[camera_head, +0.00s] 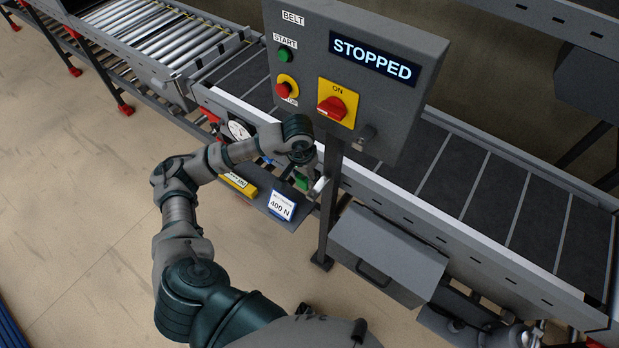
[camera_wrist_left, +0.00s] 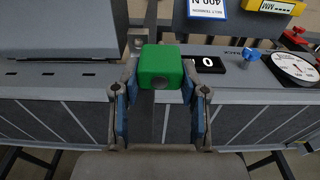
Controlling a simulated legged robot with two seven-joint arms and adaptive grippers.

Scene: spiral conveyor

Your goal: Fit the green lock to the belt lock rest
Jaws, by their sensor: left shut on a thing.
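The green lock (camera_wrist_left: 161,67) is a small green block between the fingers of my left gripper (camera_wrist_left: 160,78) in the left wrist view. The blue-padded fingers are shut on its sides. In the head view, the green lock (camera_head: 301,182) shows as a small patch beside the conveyor edge, below the control panel (camera_head: 350,75). My left gripper (camera_head: 304,180) is there, partly hidden by my wrist. The shackle is not clear in either view. I cannot tell which part is the belt lock rest. My right gripper is not in view.
The panel stands on a dark post (camera_head: 330,200) close to my left gripper. Its display reads STOPPED. A 400 N card (camera_head: 281,205), a yellow label (camera_head: 238,184) and a dial (camera_wrist_left: 296,67) are nearby. A grey box (camera_head: 388,252) sits right of the post.

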